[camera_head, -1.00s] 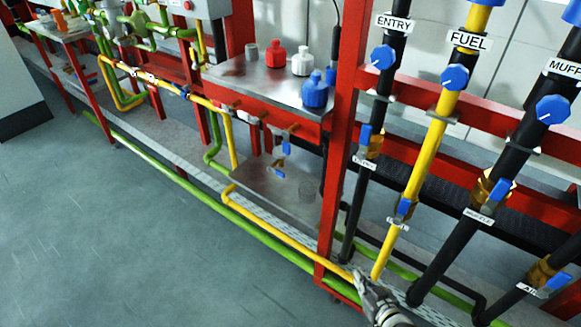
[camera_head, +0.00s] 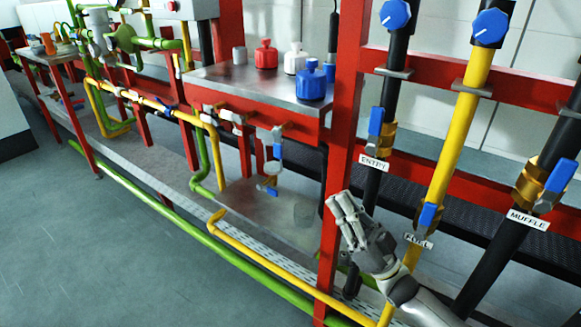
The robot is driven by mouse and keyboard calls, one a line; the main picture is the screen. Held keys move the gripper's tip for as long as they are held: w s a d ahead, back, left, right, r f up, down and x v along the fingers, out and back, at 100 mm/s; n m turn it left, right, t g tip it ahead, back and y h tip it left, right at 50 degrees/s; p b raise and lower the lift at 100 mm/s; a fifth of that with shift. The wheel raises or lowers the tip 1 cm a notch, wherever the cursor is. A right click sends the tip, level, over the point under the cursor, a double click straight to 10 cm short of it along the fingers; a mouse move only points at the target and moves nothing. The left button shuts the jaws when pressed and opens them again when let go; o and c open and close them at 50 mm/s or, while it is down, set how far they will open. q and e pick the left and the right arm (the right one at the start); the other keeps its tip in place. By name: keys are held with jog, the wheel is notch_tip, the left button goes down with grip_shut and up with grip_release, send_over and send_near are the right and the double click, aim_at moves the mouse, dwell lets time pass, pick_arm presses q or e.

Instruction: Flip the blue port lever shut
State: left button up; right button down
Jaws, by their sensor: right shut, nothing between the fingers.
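Several blue levers show; none reads "port", so I cannot tell which one is meant. The ENTRY lever (camera_head: 376,121) stands roughly along its black pipe. The FUEL lever (camera_head: 428,216) lies along the yellow pipe, and the MUFFLE lever (camera_head: 561,177) along the black pipe at right. A small blue handle (camera_head: 278,148) hangs below the steel shelf, with another blue part (camera_head: 271,191) lower down. My right gripper (camera_head: 342,207) is shut and empty, pointing up in front of the red post, left of the FUEL lever and below the ENTRY lever. My left gripper is out of view.
A red upright post (camera_head: 345,120) stands left of the labelled pipes. Blue dials (camera_head: 395,14) sit above the levers. The steel shelf (camera_head: 245,88) holds red, white and blue bottles. Yellow and green pipes run low along the frame. The floor (camera_head: 70,240) at left is clear.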

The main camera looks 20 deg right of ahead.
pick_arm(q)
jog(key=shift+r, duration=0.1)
pick_arm(e)
jog(key=shift+s+r, duration=0.15)
jog(key=shift+r, duration=0.1)
send_near(281, 135)
notch_tip(281, 135, up, 3)
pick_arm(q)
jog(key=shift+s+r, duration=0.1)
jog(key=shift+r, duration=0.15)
pick_arm(e)
jog(key=w+a, duration=0.1)
jog(key=w, duration=0.1)
jog(key=shift+w+a+r, duration=0.1)
jog(key=shift+w+a, duration=0.25)
jog(key=shift+a, duration=0.05)
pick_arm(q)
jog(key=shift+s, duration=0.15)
pick_arm(e)
jog(key=shift+y, duration=0.3)
jog(key=shift+f+b, duration=0.2)
jog(key=shift+b, duration=0.3)
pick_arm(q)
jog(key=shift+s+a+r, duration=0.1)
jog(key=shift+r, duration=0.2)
pick_arm(e)
jog(key=shift+w, duration=0.1)
